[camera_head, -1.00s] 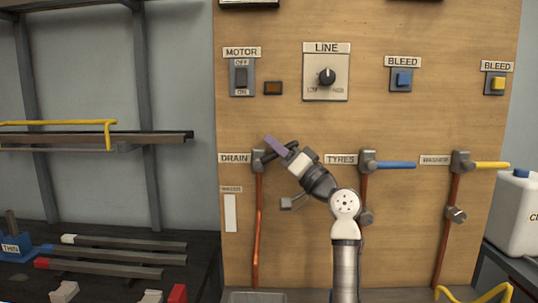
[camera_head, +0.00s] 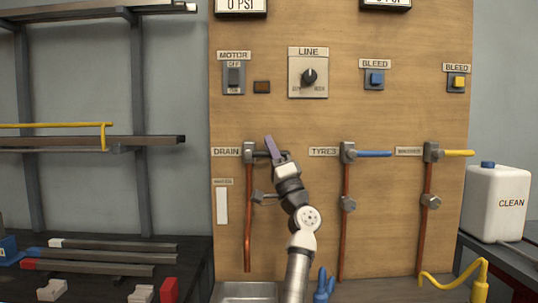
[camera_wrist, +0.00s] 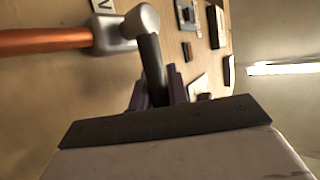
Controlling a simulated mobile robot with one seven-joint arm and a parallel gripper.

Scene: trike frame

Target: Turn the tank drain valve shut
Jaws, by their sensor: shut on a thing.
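The drain valve (camera_head: 249,152) is on the wooden panel beside its DRAIN label (camera_head: 226,152), above a copper pipe. Its dark lever sticks out to the right, roughly level, and is partly hidden by my gripper (camera_head: 271,148). In the wrist view the black lever (camera_wrist: 152,62) runs from the grey valve body (camera_wrist: 140,22) down between the purple fingers of my gripper (camera_wrist: 158,96). The fingers are shut on the lever. The lever's far end is hidden behind the gripper body.
To the right are the TYRES valve with a blue lever (camera_head: 373,153) and the WASHER valve with a yellow lever (camera_head: 458,153). A metal basin (camera_head: 240,291) lies below the drain pipe. A rack with bars (camera_head: 110,258) stands left, and a white jug (camera_head: 497,205) right.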

